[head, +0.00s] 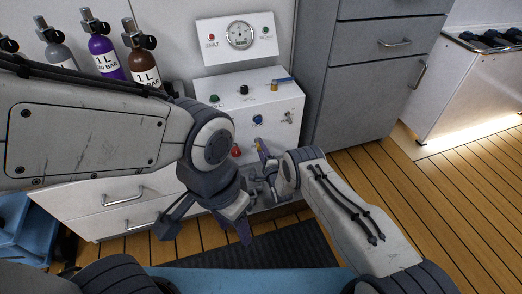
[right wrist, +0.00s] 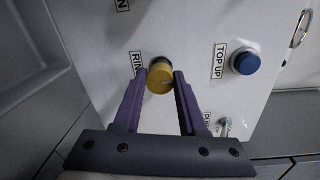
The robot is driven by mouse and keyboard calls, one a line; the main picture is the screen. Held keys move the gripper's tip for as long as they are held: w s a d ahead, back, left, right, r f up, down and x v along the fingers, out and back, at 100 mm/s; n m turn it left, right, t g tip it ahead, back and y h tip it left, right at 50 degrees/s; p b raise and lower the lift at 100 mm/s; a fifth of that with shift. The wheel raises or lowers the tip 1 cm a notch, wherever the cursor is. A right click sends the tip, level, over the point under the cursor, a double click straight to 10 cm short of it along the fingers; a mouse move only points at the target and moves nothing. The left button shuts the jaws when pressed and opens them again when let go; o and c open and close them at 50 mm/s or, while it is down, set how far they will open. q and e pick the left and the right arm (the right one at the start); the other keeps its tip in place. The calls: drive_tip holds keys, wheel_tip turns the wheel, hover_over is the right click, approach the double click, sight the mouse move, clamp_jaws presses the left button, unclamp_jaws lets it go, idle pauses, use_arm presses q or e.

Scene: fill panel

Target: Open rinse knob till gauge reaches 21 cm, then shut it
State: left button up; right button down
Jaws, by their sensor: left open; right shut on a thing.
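The yellow rinse knob (right wrist: 159,80) sits on the white panel (right wrist: 195,30) beside a partly hidden label reading "RIN". My right gripper (right wrist: 161,76) is shut on it, one purple finger on each side. In the head view the right gripper (head: 263,152) is at the panel's front, and only a bit of the yellow knob (head: 257,142) shows. The round gauge (head: 239,35) is on the upright board above the panel; its reading is too small to tell. My left gripper (head: 205,232) is open and empty, low in front of the drawers.
A blue TOP UP knob (right wrist: 245,62) is right of the rinse knob. The panel also has a red knob (head: 236,151), a green knob (head: 214,98) and a blue-handled valve (head: 283,81). Several gas bottles (head: 103,55) stand at left. Grey drawers (head: 375,60) are at right.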

drive_tip(key=shift+s+m, duration=0.1)
drive_tip(key=shift+m, duration=0.3)
drive_tip(key=shift+c, duration=2.4)
unclamp_jaws()
drive_tip(key=p+v, duration=0.5)
drive_tip(key=v, duration=0.5)
drive_tip(key=shift+s, duration=0.2)
drive_tip(key=shift+d, duration=0.1)
